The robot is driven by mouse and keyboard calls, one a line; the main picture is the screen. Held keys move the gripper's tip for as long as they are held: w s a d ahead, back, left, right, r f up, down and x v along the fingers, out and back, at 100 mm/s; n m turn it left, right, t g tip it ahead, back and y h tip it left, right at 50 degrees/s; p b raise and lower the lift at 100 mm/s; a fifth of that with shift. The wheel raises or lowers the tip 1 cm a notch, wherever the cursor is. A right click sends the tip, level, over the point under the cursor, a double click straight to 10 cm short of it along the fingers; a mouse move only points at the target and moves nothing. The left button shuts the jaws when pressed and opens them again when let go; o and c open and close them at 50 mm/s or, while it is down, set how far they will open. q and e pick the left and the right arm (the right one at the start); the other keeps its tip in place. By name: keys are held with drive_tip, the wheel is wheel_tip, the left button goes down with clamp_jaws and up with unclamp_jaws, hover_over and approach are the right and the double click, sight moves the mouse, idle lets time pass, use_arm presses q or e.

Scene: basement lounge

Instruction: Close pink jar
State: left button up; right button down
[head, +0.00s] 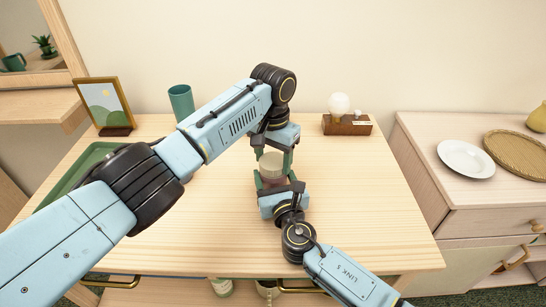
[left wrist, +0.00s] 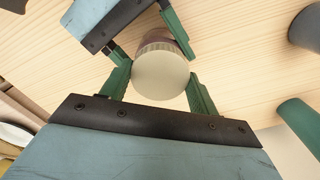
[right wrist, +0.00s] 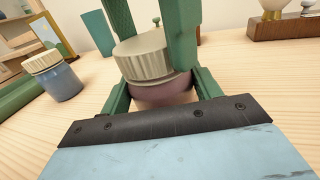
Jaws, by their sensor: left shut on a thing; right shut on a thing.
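The pink jar (right wrist: 162,93) stands on the wooden table near its middle, with a ribbed cream lid (right wrist: 143,57) on its mouth. The lid looks slightly tilted in the right wrist view; I cannot tell whether it is fully seated. My left gripper (head: 273,153) comes from above and is shut on the lid; its fingers lie on either side of the lid in the left wrist view (left wrist: 158,85). My right gripper (head: 274,184) comes from the front, low down, and is shut on the jar's body. The body is partly hidden by the fingers.
A blue jar with a cream lid (right wrist: 62,80) stands nearby. A green tray (head: 88,158), a picture frame (head: 103,105) and a teal cup (head: 181,103) are at the left. A wooden lamp block (head: 347,126) stands back right. The table's right side is clear.

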use_arm(q)
drive_tip(key=m, duration=0.9)
drive_tip(key=shift+m, duration=0.4)
drive_tip(key=o, duration=1.1)
drive_tip(key=shift+r, duration=2.25)
drive_tip(key=shift+c, duration=0.4)
